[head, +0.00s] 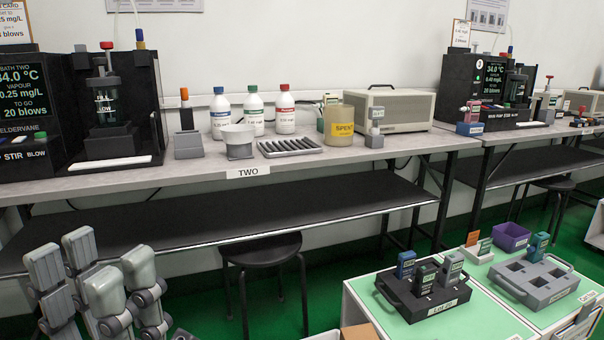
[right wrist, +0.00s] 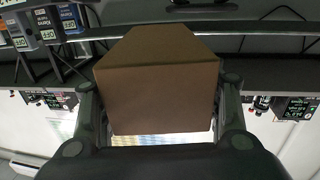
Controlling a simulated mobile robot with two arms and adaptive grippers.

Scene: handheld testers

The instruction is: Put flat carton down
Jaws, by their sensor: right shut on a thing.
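The brown carton (right wrist: 157,100) fills the middle of the right wrist view, a plain cardboard box shape with its top face and one side showing. My right gripper (right wrist: 160,105) is shut on it, with one finger at each side. In the head view a small brown cardboard piece (head: 362,332) shows at the bottom edge; I cannot tell if it is the same carton. My left gripper (head: 95,275) is at the lower left of the head view, in front of the bench, with its fingers apart and nothing between them.
A grey bench (head: 320,160) labelled TWO holds bottles, a beaker and testers. A green-topped table (head: 460,322) at lower right bears a black tray (head: 395,293) and a grey tray (head: 520,285).

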